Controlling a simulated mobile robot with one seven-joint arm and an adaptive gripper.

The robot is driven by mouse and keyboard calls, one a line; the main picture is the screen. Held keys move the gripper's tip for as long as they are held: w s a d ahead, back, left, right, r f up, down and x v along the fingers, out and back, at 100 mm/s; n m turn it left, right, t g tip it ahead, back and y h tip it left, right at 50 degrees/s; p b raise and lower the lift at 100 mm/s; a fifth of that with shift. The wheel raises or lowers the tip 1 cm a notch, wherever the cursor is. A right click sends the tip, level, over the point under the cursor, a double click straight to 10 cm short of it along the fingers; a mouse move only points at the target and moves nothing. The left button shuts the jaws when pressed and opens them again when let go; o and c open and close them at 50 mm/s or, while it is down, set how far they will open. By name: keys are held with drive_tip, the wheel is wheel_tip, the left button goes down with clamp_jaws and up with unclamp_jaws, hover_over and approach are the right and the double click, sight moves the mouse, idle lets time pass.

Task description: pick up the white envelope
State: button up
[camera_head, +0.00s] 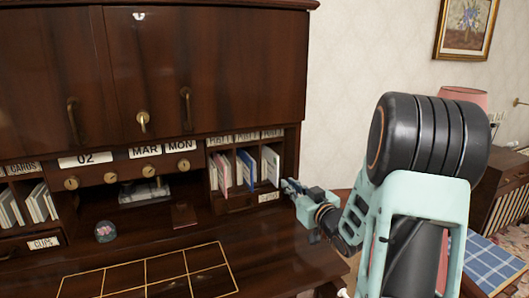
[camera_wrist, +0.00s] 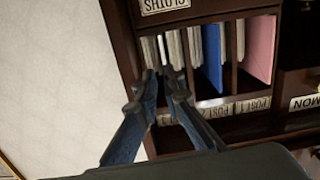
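White envelopes (camera_head: 270,164) stand upright in the rightmost pigeonhole of the desk's right-hand letter rack. In the wrist view, which is turned over, several white edges (camera_wrist: 174,48) show in the leftmost slot, by the label "POST 3". My gripper (camera_head: 288,186) is at the lower right of that slot in the head view. In the wrist view, its fingertips (camera_wrist: 164,76) are close together, with a narrow gap, in front of the white edges. I cannot tell whether an envelope lies between them.
Blue envelopes (camera_wrist: 211,56) and a pink envelope (camera_wrist: 259,48) stand in the neighbouring slots. Wooden dividers and the rack's side wall are close to my fingers. A glass paperweight (camera_head: 105,231) stands on the desk top (camera_head: 170,243). The desk front is mostly clear.

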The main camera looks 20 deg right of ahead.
drive_tip(key=r+p, duration=0.2)
drive_tip(key=p, duration=0.1)
hover_over(273, 183)
drive_tip(key=shift+w+d+f+m+t, duration=0.15)
drive_tip(key=shift+w+f+m+t, duration=0.1)
drive_tip(key=shift+m+t, duration=0.15)
clamp_jaws()
drive_tip(key=shift+r, duration=0.15)
